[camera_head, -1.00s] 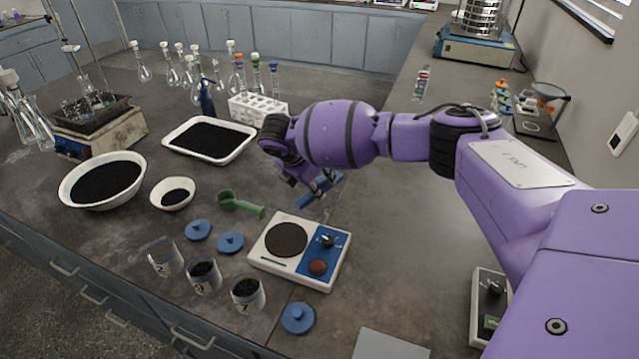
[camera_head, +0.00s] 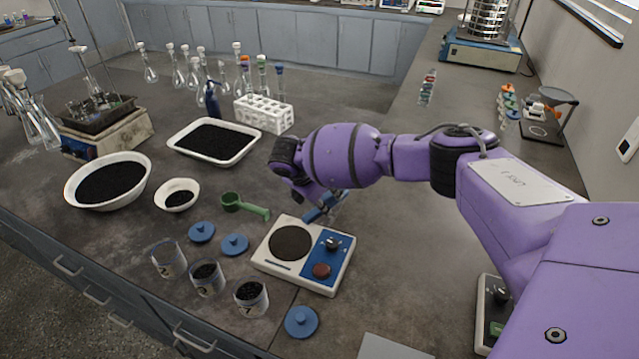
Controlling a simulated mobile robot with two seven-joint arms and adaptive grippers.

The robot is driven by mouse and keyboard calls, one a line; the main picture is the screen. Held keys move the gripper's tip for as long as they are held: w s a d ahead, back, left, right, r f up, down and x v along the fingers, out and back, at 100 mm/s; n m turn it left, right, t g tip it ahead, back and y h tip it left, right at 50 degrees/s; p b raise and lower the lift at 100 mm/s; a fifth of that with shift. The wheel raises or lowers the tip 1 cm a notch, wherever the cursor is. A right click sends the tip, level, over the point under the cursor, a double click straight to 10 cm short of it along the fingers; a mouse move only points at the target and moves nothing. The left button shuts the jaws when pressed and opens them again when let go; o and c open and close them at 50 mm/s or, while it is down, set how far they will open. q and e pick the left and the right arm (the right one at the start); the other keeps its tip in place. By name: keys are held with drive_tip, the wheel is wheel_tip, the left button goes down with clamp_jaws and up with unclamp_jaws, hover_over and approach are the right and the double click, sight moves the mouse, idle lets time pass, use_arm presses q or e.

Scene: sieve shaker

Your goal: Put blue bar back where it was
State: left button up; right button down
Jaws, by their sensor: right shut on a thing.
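The blue bar (camera_head: 320,208) is a short blue piece, partly hidden by the fingers of my right gripper (camera_head: 322,203). That gripper is shut on the bar, just behind the white and blue balance (camera_head: 268,262). I cannot tell whether the bar touches the bench. My left gripper is not in view.
A green scoop (camera_head: 245,206) and blue lids (camera_head: 235,244) lie left of the balance. Jars of dark grains (camera_head: 251,298) stand at the front. A white tray (camera_head: 250,151) and a white tube rack (camera_head: 264,115) are behind. Bare bench (camera_head: 400,240) lies to the right.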

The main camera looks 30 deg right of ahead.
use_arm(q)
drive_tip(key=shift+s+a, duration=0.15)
use_arm(e)
drive_tip(key=c, duration=1.6)
unclamp_jaws()
drive_tip(key=shift+r, duration=0.15)
drive_tip(key=shift+r, duration=0.35)
use_arm(q)
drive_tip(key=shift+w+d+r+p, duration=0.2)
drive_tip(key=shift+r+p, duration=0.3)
drive_tip(key=shift+p, duration=0.05)
use_arm(e)
drive_tip(key=v, duration=1.2)
drive_tip(key=shift+r, duration=0.1)
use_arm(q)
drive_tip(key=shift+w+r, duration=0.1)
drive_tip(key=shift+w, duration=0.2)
use_arm(e)
drive_tip(key=shift+a, duration=0.1)
